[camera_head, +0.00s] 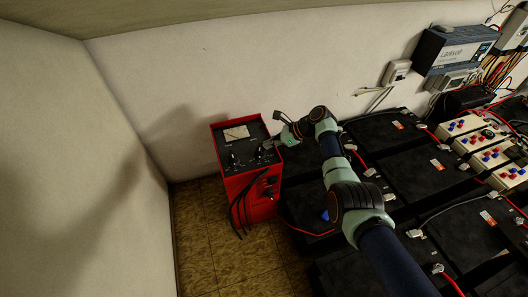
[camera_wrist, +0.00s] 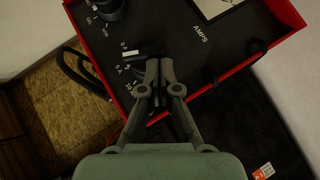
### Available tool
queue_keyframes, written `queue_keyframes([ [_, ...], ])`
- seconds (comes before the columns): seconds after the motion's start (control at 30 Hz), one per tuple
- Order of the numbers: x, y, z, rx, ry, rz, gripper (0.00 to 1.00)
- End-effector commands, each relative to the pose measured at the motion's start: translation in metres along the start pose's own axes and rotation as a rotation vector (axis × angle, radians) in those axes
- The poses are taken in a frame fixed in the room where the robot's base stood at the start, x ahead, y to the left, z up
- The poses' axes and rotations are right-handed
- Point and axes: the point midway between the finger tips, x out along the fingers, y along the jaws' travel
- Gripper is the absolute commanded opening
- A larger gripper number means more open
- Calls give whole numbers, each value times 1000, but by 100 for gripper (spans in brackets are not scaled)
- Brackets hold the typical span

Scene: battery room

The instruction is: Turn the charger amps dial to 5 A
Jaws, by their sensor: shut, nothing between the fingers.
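The red charger (camera_head: 264,205) stands on the floor against the wall, its black panel facing up. The panel also shows in the wrist view (camera_wrist: 185,35). The amps dial (camera_wrist: 150,48) is a dark knob, largely hidden by my gripper. A short white bar (camera_wrist: 131,53) lies at its left, among small printed amp numbers; I cannot tell exactly which number it marks. My gripper (camera_wrist: 159,62) is shut, its fingertips over or against the dial; contact is not clear. In the head view my gripper (camera_head: 268,144) is at the panel's right side.
A second knob (camera_wrist: 110,8) and a meter (camera_wrist: 222,6) share the panel. Black cables (camera_head: 240,212) hang on the charger's front. Large black batteries (camera_head: 385,137) fill the floor to the right. Tiled floor (camera_head: 197,235) is clear at front left.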

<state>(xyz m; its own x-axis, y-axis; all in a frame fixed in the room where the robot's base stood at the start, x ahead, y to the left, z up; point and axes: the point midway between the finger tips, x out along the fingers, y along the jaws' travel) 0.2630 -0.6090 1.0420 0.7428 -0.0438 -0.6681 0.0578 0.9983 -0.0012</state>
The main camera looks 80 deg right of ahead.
Motion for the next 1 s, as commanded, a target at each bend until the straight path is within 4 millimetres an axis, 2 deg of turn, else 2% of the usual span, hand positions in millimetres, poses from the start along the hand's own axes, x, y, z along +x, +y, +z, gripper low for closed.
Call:
queue_keyframes([
  [1.0, -1, 5, 3, 3, 1, -2, 0],
])
